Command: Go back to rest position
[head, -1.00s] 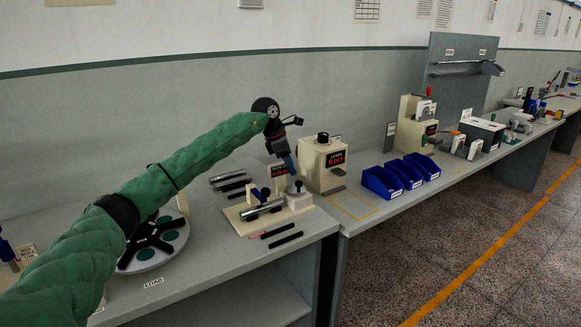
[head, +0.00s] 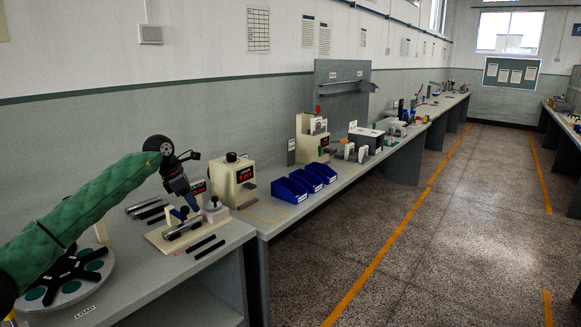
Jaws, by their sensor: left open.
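My left arm comes in from the left in its green sleeve. My left gripper (head: 190,203) is open and points down above the cream fixture on the near bench, close to its small grey knob (head: 212,203). I cannot tell whether it touches anything. A metal spindle (head: 184,228) lies across the cream fixture (head: 160,240). My right gripper is not in view.
A round turntable (head: 68,292) lies beneath my arm. A cream machine with a red display (head: 232,180) and blue bins (head: 290,190) stand farther along the benches. The speckled floor (head: 440,250) to the right is open, with orange lines.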

